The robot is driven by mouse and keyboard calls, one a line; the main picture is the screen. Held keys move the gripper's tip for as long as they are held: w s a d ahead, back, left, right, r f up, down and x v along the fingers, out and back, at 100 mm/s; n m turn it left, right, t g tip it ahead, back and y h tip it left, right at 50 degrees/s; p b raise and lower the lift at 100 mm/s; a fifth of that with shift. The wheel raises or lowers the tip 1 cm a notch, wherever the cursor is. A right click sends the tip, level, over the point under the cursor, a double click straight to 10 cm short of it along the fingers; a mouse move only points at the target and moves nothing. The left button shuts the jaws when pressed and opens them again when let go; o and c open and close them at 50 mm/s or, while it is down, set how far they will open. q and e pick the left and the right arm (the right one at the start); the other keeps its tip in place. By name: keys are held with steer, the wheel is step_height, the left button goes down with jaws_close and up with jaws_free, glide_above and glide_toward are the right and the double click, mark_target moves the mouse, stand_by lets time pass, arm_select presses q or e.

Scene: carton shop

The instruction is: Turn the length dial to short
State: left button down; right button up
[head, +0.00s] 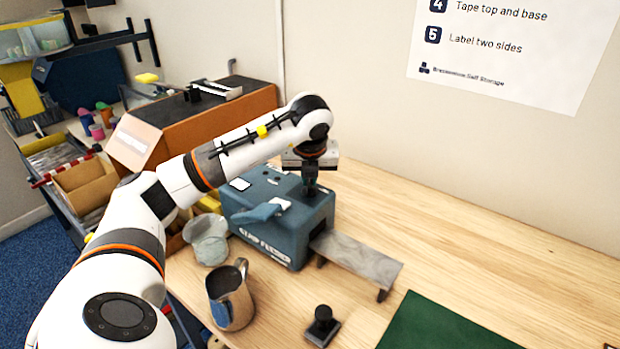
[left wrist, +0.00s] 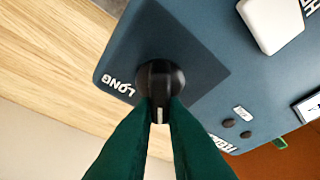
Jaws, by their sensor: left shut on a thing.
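The length dial (left wrist: 162,78) is a round black knob with a white pointer line, on a dark blue panel of the blue machine (head: 265,213). My left gripper (head: 311,190) reaches down onto the top of this machine. In the left wrist view its two green fingers (left wrist: 160,108) are shut on the dial, one on each side. The pointer line shows between the fingers and points toward the bottom of the picture. The label LONG (left wrist: 118,86) is left of the dial; another label (left wrist: 222,144), partly hidden by a finger, is to the lower right. My right gripper is not in view.
A grey ramp (head: 358,262) extends from the machine's right side. A metal pitcher (head: 231,298), a black-handled stamp (head: 322,326) and a green mat (head: 445,326) are in front. The wooden table is clear to the right.

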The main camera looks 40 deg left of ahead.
mark_target(311, 185)
arm_select(q)
steer(key=shift+r+n+y, duration=0.1)
steer(key=shift+n+y, duration=0.2)
steer(key=shift+n, duration=0.4)
steer(key=c, duration=1.5)
jaws_free()
steer(key=shift+o, duration=0.2)
steer(key=shift+s+d+r, duration=0.1)
steer(key=shift+d+r, duration=0.05)
steer(key=shift+r, duration=0.3)
steer(key=b+v, duration=0.1)
steer(key=v, duration=0.2)
steer(key=shift+r, duration=0.15)
steer(key=p+v, duration=0.3)
steer(key=v, duration=0.4)
steer(key=shift+r, duration=0.35)
steer(key=shift+d+r, duration=0.1)
